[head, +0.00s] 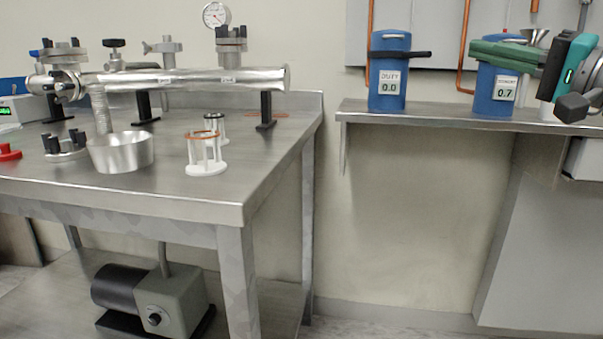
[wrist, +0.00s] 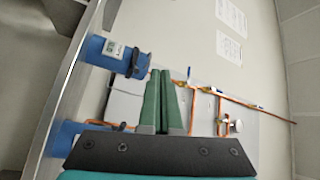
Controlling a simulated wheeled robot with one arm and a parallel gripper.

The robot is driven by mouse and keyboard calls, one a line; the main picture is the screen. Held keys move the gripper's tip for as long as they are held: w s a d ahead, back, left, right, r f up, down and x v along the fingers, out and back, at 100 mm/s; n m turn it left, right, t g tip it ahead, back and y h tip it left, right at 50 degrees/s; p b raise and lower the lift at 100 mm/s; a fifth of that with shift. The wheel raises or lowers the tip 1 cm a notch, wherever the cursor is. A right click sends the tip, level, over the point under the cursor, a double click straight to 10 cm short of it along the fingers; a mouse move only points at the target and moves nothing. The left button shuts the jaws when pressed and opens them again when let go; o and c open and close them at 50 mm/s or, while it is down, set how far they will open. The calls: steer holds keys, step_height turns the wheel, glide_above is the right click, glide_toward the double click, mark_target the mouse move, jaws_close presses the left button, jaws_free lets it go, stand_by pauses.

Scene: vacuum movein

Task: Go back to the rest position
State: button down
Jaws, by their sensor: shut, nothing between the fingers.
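My gripper (head: 476,50) is at the upper right of the head view, its green fingers pointing left. In the picture it overlaps the top of the right blue canister (head: 494,95), which reads 0.7; I cannot tell whether they touch. In the wrist view my gripper (wrist: 160,74) has both green fingers pressed together, with nothing between them. The left blue canister (head: 387,75), labelled DUTY and reading 0.0, stands upright on the wall shelf (head: 440,118), left of the fingertips. It also shows in the wrist view (wrist: 104,52).
A steel bench (head: 240,172) on the left holds a metal manifold tube (head: 190,79), a metal bowl (head: 122,152) and a white stand (head: 206,160). A pump (head: 170,305) sits below it. Copper pipes (head: 464,45) run up the grey wall panel (head: 433,30). Open space lies below the shelf.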

steer(key=s+a+f+n+g+h, duration=0.25)
steer(key=a+f+n+g, duration=0.35)
steer(key=a+f, duration=1.1)
steer(key=s+a+f+g+h, duration=0.2)
steer(key=s+a+f+g, duration=0.25)
steer(key=f, duration=0.45)
steer(key=s+d+f+n+g+h, duration=0.1)
steer(key=s+f+h, duration=0.1)
steer(key=s+f, duration=0.35)
steer(key=s+f+g+h, duration=0.1)
steer(key=s+f+g, duration=0.1)
steer(key=f, duration=0.7)
steer(key=s+d+f+g+h, duration=0.5)
steer(key=s+d+f, duration=0.4)
steer(key=s+f, duration=0.4)
steer(key=s+p+v, duration=0.3)
steer(key=p+v, duration=0.9)
steer(key=v, duration=0.1)
steer(key=shift+r+t+p, duration=0.35)
steer(key=shift+r, duration=0.4)
steer(key=shift+d+y, duration=0.15)
steer(key=shift+y, duration=0.1)
